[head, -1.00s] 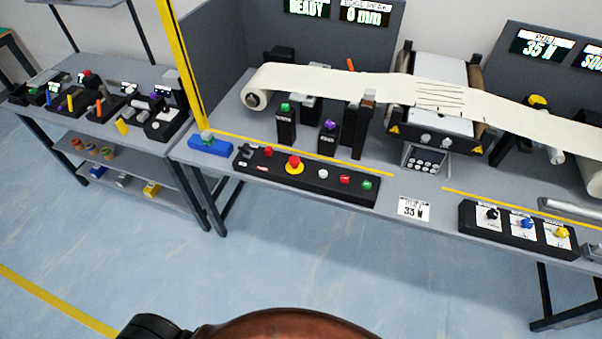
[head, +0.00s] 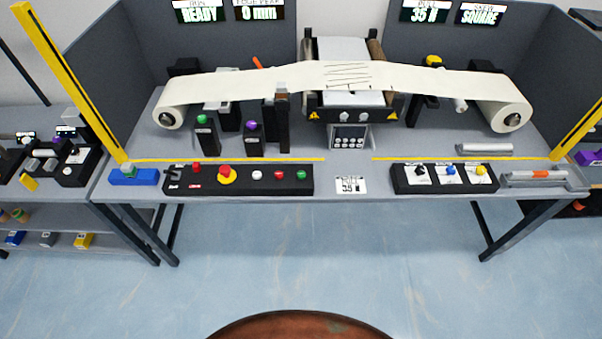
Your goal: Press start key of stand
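The stand is a grey bench (head: 345,208) with a white web (head: 260,82) running across rollers. A long black control panel (head: 240,189) lies along its front left edge. It carries a red mushroom button on a yellow ring (head: 226,174), a white button (head: 257,175), a red button (head: 279,175) and a green button (head: 301,175) at the right end. A small red button (head: 196,167) and a black switch sit at its left. Labels are too small to read. Neither of my grippers is in view.
A black panel with three knobs (head: 445,178) lies to the right. Yellow posts (head: 70,85) rise at the sides. Screens (head: 198,12) show READY, 0 mm, 35 N and SQUARE. Floor in front is clear.

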